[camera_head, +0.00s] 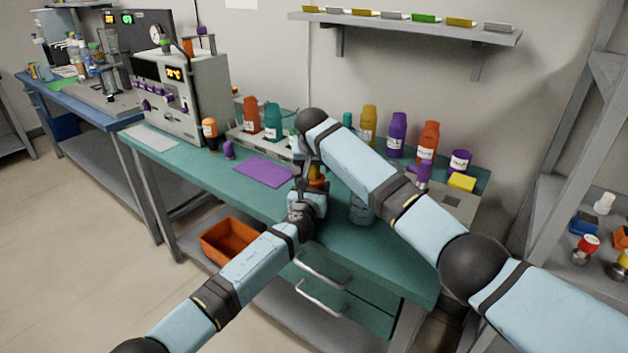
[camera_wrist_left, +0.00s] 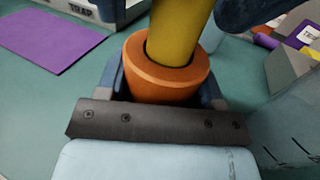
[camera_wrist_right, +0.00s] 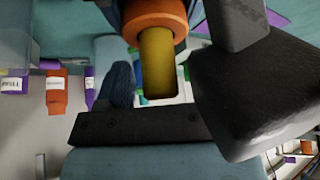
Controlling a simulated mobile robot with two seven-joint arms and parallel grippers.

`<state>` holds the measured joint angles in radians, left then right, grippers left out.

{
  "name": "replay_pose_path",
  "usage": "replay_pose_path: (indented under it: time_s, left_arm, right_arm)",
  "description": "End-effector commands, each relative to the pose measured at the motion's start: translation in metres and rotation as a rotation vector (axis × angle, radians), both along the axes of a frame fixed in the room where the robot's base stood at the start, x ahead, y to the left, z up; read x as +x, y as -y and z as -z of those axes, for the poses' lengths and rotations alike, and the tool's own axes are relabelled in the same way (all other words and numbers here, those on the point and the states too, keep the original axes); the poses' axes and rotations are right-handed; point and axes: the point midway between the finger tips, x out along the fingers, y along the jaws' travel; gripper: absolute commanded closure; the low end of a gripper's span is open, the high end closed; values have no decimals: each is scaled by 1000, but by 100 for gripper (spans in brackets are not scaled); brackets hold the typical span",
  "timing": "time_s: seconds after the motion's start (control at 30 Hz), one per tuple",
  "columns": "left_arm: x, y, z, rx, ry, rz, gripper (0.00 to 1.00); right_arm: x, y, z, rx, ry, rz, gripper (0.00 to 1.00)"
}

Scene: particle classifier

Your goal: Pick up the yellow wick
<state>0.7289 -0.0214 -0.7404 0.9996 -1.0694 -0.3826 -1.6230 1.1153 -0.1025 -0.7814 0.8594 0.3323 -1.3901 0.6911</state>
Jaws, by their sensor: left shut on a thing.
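The yellow wick (camera_wrist_left: 180,30) is a cylinder standing in a round orange holder (camera_wrist_left: 168,75). My left gripper (camera_wrist_left: 165,85) is shut on the orange holder. In the right wrist view the wick (camera_wrist_right: 157,65) sticks out of the orange holder (camera_wrist_right: 155,20) towards my right gripper (camera_wrist_right: 157,88). The right fingers are on either side of the wick, with a narrow gap visible on its left side. In the head view the wick (camera_head: 316,170) is small and partly hidden by my right arm, above the left gripper (camera_head: 312,190).
A purple mat (camera_head: 263,171) lies on the green table to the left. Several coloured bottles, including a purple one (camera_head: 397,135), stand at the back. A clear container (camera_head: 362,210) stands close to the right of my grippers. An orange bin (camera_head: 230,243) is below the table.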

Motion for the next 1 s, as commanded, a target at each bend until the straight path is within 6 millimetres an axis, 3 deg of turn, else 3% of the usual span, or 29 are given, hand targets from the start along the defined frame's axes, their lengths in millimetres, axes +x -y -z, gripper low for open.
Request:
replay_pose_path:
  time_s: [0.03, 0.2, 0.27, 0.57, 1.0]
  left_arm:
    - [0, 0, 0, 0, -1, 0, 87]
    - [0, 0, 0, 0, -1, 0, 87]
    - [0, 0, 0, 0, -1, 0, 87]
    - [0, 0, 0, 0, -1, 0, 87]
    - [0, 0, 1, 0, -1, 0, 87]
  right_arm:
    - [0, 0, 0, 0, 0, 0, 51]
    - [0, 0, 0, 0, 0, 0, 90]
    - [0, 0, 0, 0, 0, 0, 100]
    - [0, 0, -5, 1, 2, 0, 100]
    - [0, 0, -84, 1, 3, 0, 100]
